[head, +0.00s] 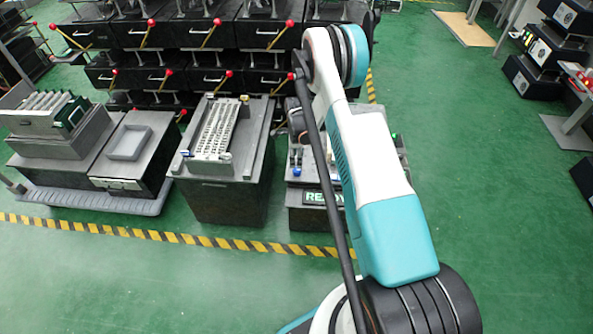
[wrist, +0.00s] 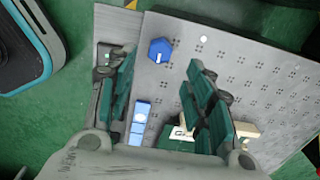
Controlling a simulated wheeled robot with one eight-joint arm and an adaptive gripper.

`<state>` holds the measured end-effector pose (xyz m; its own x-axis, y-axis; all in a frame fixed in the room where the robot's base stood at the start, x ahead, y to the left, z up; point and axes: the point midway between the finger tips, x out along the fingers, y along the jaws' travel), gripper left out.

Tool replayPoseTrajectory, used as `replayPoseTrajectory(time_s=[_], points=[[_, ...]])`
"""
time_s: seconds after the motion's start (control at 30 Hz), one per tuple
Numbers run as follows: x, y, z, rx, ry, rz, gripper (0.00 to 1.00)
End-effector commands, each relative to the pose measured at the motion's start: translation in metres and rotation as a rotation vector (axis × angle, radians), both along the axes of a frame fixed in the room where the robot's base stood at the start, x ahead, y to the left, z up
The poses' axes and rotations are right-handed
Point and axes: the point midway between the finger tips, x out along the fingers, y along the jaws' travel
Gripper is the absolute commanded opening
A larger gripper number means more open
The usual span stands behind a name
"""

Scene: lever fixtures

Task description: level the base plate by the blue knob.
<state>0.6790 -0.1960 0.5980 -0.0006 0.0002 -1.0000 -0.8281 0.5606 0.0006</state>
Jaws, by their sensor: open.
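The blue knob (wrist: 160,51) is hexagonal with a white mark and sits near the upper left edge of the grey, hole-patterned base plate (wrist: 250,65) in the wrist view. My gripper (wrist: 161,59) is open, with its green fingers apart on either side of the picture. The knob shows between and slightly beyond the fingertips, and nothing is held. I cannot tell the height of the fingers above the plate. A small blue block with a white round spot (wrist: 139,119) lies between the fingers, lower down. In the head view my arm hides much of this station.
A green "READY" sign (head: 318,198) fronts the station in the head view. A black bench with a slotted metal rack (head: 216,130) stands to its left. Black boxes with red-tipped levers (head: 208,35) stand behind.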

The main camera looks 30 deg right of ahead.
Motion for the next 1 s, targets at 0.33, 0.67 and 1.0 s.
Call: replayPoseTrajectory(time_s=[0.33,0.67,1.0], points=[[0.000,0.000,-0.061,0.000,0.000,0.001,0.47],[0.000,0.000,-0.072,0.000,0.000,0.001,0.47],[0.000,0.000,-0.072,0.000,0.000,0.001,0.07]])
